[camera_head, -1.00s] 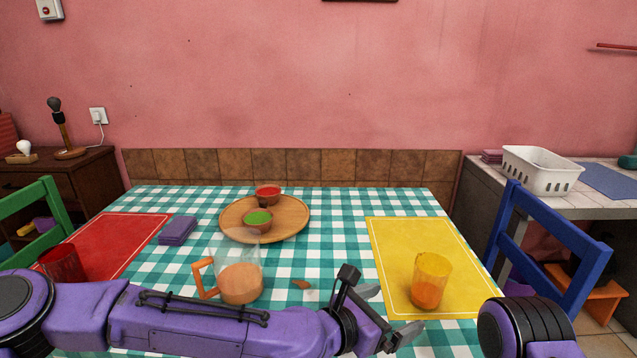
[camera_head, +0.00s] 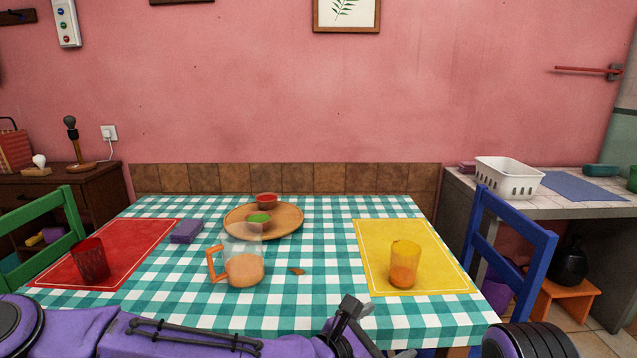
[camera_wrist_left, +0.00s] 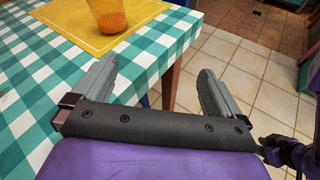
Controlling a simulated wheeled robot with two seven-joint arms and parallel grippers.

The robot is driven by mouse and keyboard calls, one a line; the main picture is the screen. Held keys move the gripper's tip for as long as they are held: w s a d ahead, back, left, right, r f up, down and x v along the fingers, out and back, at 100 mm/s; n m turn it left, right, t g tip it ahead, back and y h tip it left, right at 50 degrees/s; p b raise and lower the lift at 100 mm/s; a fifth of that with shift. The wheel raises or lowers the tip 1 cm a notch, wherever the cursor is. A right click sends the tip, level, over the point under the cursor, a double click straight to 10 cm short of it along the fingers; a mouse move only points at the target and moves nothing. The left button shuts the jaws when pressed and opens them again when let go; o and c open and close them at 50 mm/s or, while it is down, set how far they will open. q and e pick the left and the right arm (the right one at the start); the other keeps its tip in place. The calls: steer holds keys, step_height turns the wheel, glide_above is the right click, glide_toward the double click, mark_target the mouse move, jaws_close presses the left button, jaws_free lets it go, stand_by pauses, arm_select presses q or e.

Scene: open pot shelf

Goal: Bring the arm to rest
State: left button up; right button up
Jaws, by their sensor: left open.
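My left arm lies across the bottom of the head view, in front of the table's near edge. My left gripper (camera_head: 392,352) is partly cut off at the bottom there. In the left wrist view the left gripper (camera_wrist_left: 160,82) is open and empty, its two grey fingers wide apart. It is at the table's near right corner, with a table leg and floor tiles showing between the fingers. My right gripper is not in view; only a dark rounded part of my body shows at the bottom right of the head view.
The checked table (camera_head: 320,315) holds a glass jug (camera_head: 243,268), a wooden tray (camera_head: 290,219) with bowls, a yellow mat (camera_head: 440,270) with an orange glass (camera_head: 404,265), and a red mat (camera_head: 135,245) with a red glass (camera_head: 90,262). A blue chair (camera_head: 545,248) stands right.

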arm_select(q)
steer(key=s+a+f+m+g+y+p, duration=0.1)
steer(key=s+a+f+m+y+p, duration=0.15)
steer(key=s+a+f+m, duration=0.4)
steer(key=s+a+f+m+g+y+p, duration=0.1)
steer(key=s+a+f+y, duration=0.2)
steer(key=f, duration=0.6)
steer(key=s+a+f+m+g+y+p, duration=0.1)
steer(key=s+a+f+m+y, duration=0.25)
steer(key=a+f, duration=0.4)
steer(key=s+a+m+y+p, duration=0.1)
steer(key=s+a+y+p, duration=0.1)
steer(key=s+a, duration=0.3)
steer(key=s+a+m+g+y+p, duration=0.1)
steer(key=s+a, duration=0.4)
steer(key=a, duration=0.6)
steer(key=s+a+f+m+g+y+p, duration=0.1)
steer(key=s+a+m+y+p, duration=0.2)
steer(key=a, duration=0.5)
steer(key=shift+s+a+p, duration=0.15)
steer(key=shift+s+p, duration=0.3)
steer(key=shift+s, duration=0.45)
